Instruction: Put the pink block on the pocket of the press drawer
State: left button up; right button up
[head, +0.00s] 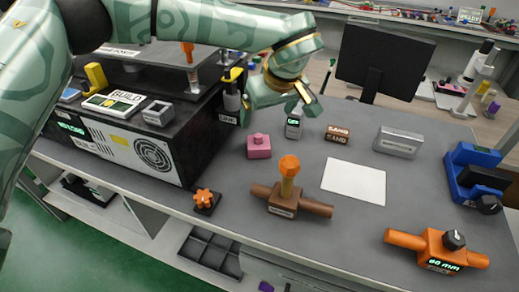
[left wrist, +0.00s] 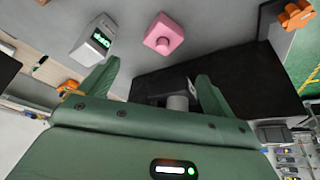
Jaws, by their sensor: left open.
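The pink block (head: 258,146), with a small knob on top, stands on the grey bench. It also shows in the left wrist view (left wrist: 164,34), beyond the fingertips. My left gripper (head: 281,112) is open and empty, above and behind the block, apart from it. Its two fingers also show in the left wrist view (left wrist: 152,78). A dark machine with an orange-tipped lever (head: 190,55) stands at the left, partly behind my left arm. I cannot make out for certain which part is the press drawer or its pocket. My right gripper is not seen.
A small grey display box (head: 294,124) and a brown sand block (head: 338,134) stand near the pink block. A white sheet (head: 354,182) lies at the right. A black box (head: 150,150) rises at the left.

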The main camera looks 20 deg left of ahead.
aim_at(259, 135)
pick_arm(q)
jog(key=b+x, duration=0.1)
jog(key=x, duration=0.5)
jog(key=shift+f, duration=0.15)
jog(key=b+x, duration=0.3)
jog(key=x, duration=0.2)
jog(key=shift+a+f, duration=0.15)
jog(key=shift+c, duration=0.6)
jog(key=c, duration=1.2)
jog(key=shift+c, duration=0.7)
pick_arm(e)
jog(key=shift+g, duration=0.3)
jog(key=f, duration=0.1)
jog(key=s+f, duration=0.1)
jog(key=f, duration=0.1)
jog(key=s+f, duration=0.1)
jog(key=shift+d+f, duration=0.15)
pick_arm(q)
jog(key=shift+r, duration=0.25)
